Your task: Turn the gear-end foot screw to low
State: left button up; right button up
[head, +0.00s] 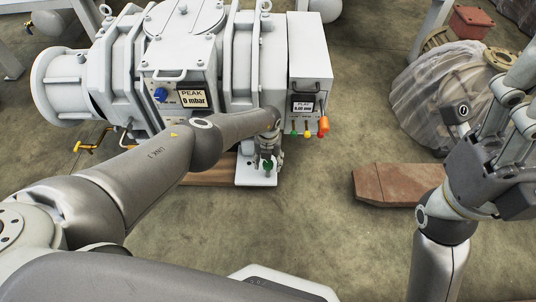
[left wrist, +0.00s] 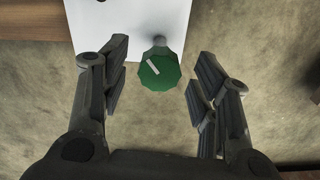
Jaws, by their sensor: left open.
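The vacuum pump (head: 200,60) is a large light grey machine at the top of the head view. A green foot screw (head: 267,164) with a knob top stands at the white foot plate (head: 255,178) below its right part. In the left wrist view the green knob (left wrist: 159,71) has a white pointer line running from upper left to lower right. My left gripper (left wrist: 156,82) is open, with its fingers on either side of the knob and gaps on both sides. My right gripper (head: 500,165) is at the right, away from the pump; its fingertips are unclear.
A panel box (head: 308,65) reads "PLAY 0.00 mm", with green, yellow and orange parts hanging below. Another display (head: 194,99) reads "PEAK 0 mbar". A reddish slab (head: 385,184) and a plastic-wrapped object (head: 440,95) lie to the right. Open floor lies between.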

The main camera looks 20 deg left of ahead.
aim_at(268, 163)
pick_arm(q)
jog(key=shift+w+r, duration=0.1)
jog(key=shift+r, duration=0.7)
notch_tip(268, 163, up, 10)
jog(key=shift+r, duration=0.15)
